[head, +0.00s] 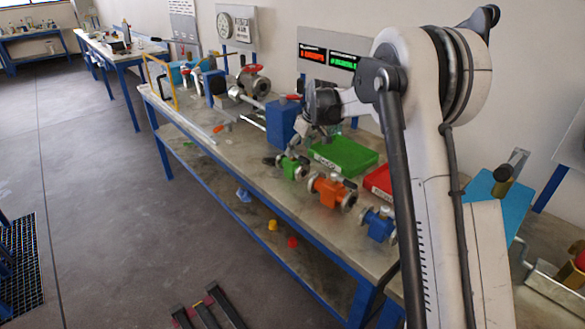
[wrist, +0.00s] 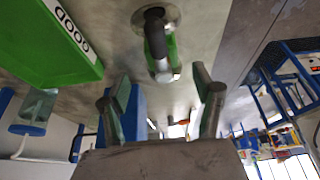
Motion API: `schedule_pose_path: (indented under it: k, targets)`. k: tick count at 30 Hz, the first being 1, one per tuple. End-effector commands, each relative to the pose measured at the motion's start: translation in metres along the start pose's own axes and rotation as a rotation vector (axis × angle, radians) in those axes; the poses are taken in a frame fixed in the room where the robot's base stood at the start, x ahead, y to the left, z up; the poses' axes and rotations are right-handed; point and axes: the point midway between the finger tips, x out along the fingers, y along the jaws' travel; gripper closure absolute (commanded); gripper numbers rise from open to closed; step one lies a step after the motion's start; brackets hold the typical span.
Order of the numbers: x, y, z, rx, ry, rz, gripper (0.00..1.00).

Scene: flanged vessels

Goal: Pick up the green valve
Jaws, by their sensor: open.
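The green valve (head: 290,168) lies near the front edge of the workbench, with grey metal flanges at its ends. In the wrist view the green valve (wrist: 170,56) shows its dark handle and a round flange, just beyond my fingertips. My gripper (head: 318,138) is above and slightly behind the valve in the head view, partly hidden by my arm. In the wrist view my gripper (wrist: 161,88) is open, its two fingers spread with nothing between them. The valve is in line with the gap between the fingers, and I see no contact.
An orange valve (head: 332,191) and a blue valve (head: 378,225) lie to the right along the bench edge. A green tray (head: 343,155), labelled GOOD in the wrist view (wrist: 50,40), and a red tray (head: 378,181) sit behind. A blue block (head: 281,122) stands left of the gripper.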

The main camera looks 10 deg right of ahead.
Motion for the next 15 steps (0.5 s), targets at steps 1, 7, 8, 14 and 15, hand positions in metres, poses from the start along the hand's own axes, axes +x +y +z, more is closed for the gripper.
schedule_pose_path:
  k: [1, 7, 8, 14, 15]
  targets:
    - [0.009, 0.0, -0.001, -0.001, 0.0, 0.0, 0.37]
    - [0.026, 0.0, 0.0, 0.0, 0.0, 0.0, 0.37]
    - [0.027, 0.0, 0.0, 0.0, 0.0, 0.001, 0.37]
    - [0.038, -0.001, 0.0, 0.0, 0.0, 0.0, 0.37]
    - [0.043, -0.002, 0.001, 0.0, 0.0, 0.0, 0.37]
